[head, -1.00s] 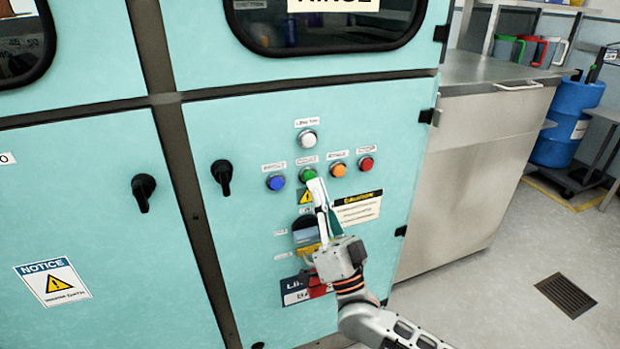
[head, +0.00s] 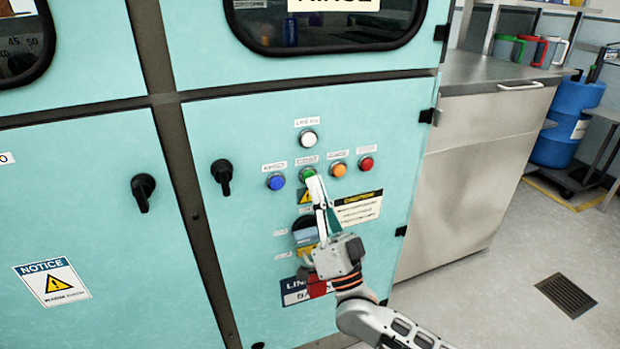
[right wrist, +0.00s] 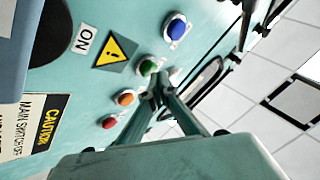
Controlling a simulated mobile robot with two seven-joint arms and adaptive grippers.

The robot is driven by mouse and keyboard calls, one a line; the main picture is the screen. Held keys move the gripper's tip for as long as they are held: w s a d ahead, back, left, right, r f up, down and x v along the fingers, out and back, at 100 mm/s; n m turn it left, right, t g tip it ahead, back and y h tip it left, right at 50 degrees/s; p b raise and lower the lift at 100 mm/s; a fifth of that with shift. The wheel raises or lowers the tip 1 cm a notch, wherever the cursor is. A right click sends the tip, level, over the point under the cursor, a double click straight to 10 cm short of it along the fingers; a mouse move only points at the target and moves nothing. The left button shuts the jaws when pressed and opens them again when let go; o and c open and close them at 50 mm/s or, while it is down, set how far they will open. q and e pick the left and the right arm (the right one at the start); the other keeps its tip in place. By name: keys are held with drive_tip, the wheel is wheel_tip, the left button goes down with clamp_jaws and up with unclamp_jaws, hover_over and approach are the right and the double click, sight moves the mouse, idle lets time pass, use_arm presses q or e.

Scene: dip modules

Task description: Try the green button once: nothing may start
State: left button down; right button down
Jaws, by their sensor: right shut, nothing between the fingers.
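The green button (head: 307,174) sits in a row on the teal cabinet door, between a blue button (head: 276,182) and an orange button (head: 338,169). My right gripper (head: 314,183) is shut and empty, its fingertips at the lower edge of the green button in the head view. In the right wrist view the green button (right wrist: 149,66) shows just beside the fingertips (right wrist: 160,88). I cannot tell whether they touch it or whether it is pressed in. My left gripper is out of view.
A red button (head: 367,164) ends the row, and a white button (head: 309,138) sits above it. Below are a dark rotary switch (head: 305,230), partly behind my gripper, and a yellow caution label (head: 358,208). A black door handle (head: 222,176) sticks out at left.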

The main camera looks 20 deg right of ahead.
drive_tip(key=shift+w, duration=0.45)
idle(0.8)
idle(0.3)
drive_tip(key=shift+s+p, duration=0.3)
drive_tip(key=shift+s, duration=0.55)
